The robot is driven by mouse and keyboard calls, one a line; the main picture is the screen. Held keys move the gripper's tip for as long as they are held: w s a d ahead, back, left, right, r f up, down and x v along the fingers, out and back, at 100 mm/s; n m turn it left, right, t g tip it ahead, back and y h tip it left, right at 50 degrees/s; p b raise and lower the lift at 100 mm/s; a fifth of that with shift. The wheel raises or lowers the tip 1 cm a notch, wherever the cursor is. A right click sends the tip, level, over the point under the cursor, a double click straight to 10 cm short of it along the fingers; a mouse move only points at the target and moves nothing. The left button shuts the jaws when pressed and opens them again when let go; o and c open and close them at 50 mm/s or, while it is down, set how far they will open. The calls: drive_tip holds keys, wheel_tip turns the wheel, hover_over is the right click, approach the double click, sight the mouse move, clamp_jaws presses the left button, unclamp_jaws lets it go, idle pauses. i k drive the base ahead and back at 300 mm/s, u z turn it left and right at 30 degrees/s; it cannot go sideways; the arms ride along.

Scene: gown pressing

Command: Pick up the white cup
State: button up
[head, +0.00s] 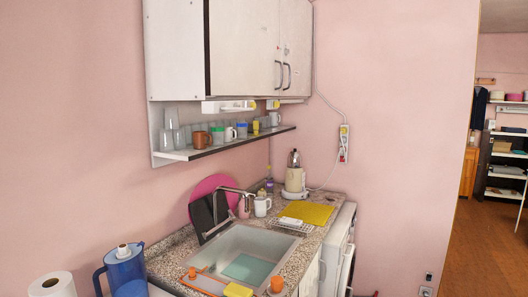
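A white mug (262,207) stands upright on the speckled counter, behind the sink and right of the faucet. A second white mug (230,134) stands on the wall shelf (222,145) among glasses and coloured cups. Another pale mug (276,119) is near the shelf's right end. I cannot tell which of these is the white cup. My gripper is not in view.
The sink (240,257) and faucet (238,190) lie in front of the counter mug. A yellow board (307,213), a coffee maker (295,177) and a pink round tray (207,190) are nearby. A blue pitcher (125,272) and paper roll (53,285) are front left. Open floor (480,262) shows at right.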

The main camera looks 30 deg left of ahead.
sight(229, 131)
drive_tip(key=i, duration=3)
drive_tip(key=u, duration=2.05)
